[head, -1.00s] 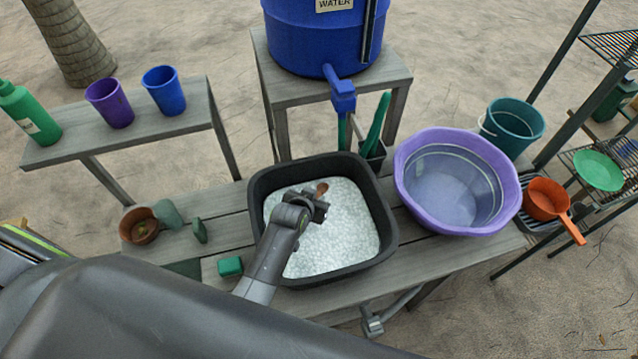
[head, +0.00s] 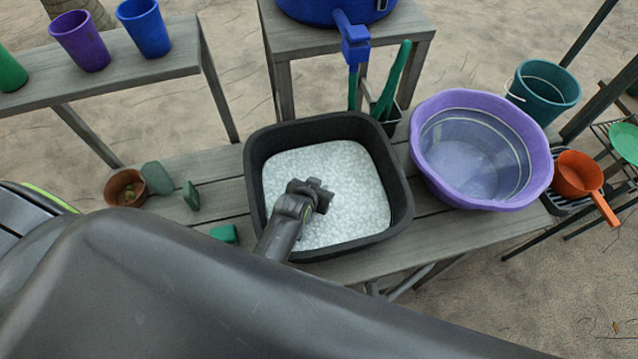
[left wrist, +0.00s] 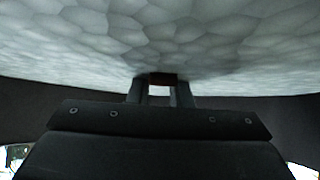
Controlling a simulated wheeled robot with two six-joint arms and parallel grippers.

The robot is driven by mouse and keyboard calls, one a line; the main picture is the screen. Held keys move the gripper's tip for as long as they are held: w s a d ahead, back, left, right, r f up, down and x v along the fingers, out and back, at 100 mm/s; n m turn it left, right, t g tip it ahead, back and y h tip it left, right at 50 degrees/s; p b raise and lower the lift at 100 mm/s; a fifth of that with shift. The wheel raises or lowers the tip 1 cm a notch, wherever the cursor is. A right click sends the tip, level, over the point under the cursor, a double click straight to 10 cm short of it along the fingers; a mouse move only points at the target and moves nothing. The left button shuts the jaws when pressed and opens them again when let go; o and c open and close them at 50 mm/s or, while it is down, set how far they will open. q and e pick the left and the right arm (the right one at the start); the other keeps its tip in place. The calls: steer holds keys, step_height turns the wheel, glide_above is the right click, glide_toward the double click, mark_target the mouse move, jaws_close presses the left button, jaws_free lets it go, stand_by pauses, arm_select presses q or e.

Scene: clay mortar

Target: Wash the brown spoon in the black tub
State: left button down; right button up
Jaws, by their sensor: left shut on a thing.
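The black tub (head: 262,165) stands on the low bench and holds white, foamy suds (head: 345,180). My left gripper (head: 322,194) reaches into the tub, low over the suds left of the middle. In the left wrist view its two fingers (left wrist: 162,92) are close together with a small brown piece, the brown spoon (left wrist: 162,79), between their tips. The foam fills the upper part of that view. The rest of the spoon is hidden, and it does not show in the head view. My right gripper is not in view.
A purple basin (head: 425,150) of clear liquid stands right of the tub. An orange dipper (head: 578,175) and teal bucket (head: 540,95) are farther right. A brown pot (head: 125,188) and green blocks (head: 224,233) lie left. A blue tap (head: 355,42) is behind.

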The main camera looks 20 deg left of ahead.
arm_select(q)
steer(key=shift+f, duration=0.35)
steer(key=shift+f, duration=0.2)
steer(key=shift+f+b, duration=0.4)
steer(key=shift+r+p, duration=0.25)
steer(key=shift+p, duration=0.15)
stand_by(0.4)
